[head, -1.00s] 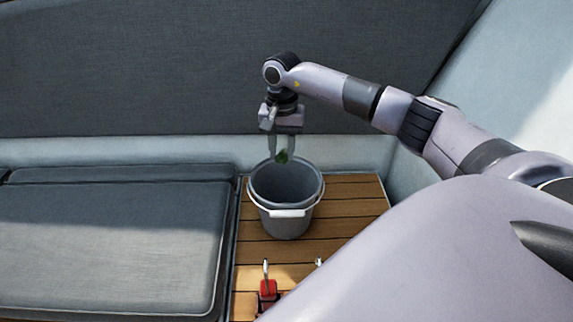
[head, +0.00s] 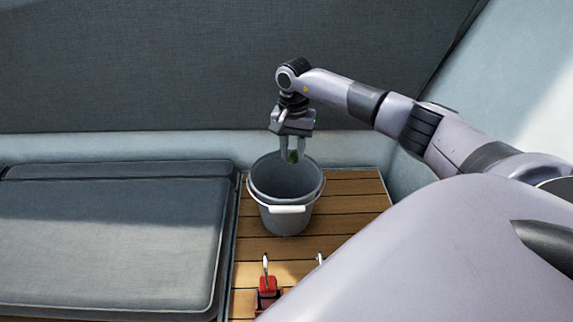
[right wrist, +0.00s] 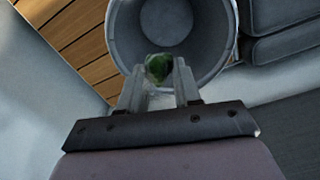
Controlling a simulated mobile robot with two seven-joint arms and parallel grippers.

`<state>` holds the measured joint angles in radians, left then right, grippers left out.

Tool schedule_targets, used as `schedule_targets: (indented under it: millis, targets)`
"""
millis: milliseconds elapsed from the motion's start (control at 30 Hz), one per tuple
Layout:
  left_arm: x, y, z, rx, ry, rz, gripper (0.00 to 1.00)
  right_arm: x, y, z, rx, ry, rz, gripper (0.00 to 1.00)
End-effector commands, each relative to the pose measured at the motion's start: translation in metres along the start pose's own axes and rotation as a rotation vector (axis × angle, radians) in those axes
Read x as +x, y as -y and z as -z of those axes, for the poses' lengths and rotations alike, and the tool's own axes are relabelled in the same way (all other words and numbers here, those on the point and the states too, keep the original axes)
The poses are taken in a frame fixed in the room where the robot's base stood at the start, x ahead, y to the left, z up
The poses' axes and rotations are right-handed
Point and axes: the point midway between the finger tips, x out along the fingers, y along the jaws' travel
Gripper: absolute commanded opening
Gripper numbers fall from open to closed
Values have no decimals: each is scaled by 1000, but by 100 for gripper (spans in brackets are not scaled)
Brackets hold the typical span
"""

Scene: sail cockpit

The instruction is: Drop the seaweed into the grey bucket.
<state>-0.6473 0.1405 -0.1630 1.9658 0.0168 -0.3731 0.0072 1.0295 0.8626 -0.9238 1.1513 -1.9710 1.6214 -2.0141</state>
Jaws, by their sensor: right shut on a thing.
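The grey bucket (head: 285,208) stands upright on the slatted wooden surface, with a white grip on its handle at the front. My right gripper (head: 292,157) points down over the back part of the bucket's opening. It is shut on the seaweed (head: 293,156), a small dark green clump between the fingertips. In the right wrist view the seaweed (right wrist: 158,67) sits between the finger ends (right wrist: 160,80), with the bucket's open inside (right wrist: 190,35) behind it. My left gripper is not in view.
A grey cushioned seat (head: 110,240) lies left of the bucket. A grey padded backrest (head: 150,70) rises behind. A red object (head: 267,287) with a metal hook stands in front on the wooden slats (head: 345,200). Slats right of the bucket are clear.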

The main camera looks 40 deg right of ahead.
Motion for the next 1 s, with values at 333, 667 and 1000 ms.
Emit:
schedule_targets:
  millis: [333,667,1000]
  targets:
    - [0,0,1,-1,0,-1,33,1,0,0,0,0,1,62]
    - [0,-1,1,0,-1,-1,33,-2,0,0,0,-1,2,62]
    - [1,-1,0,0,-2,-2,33,-52,0,1,0,-2,3,62]
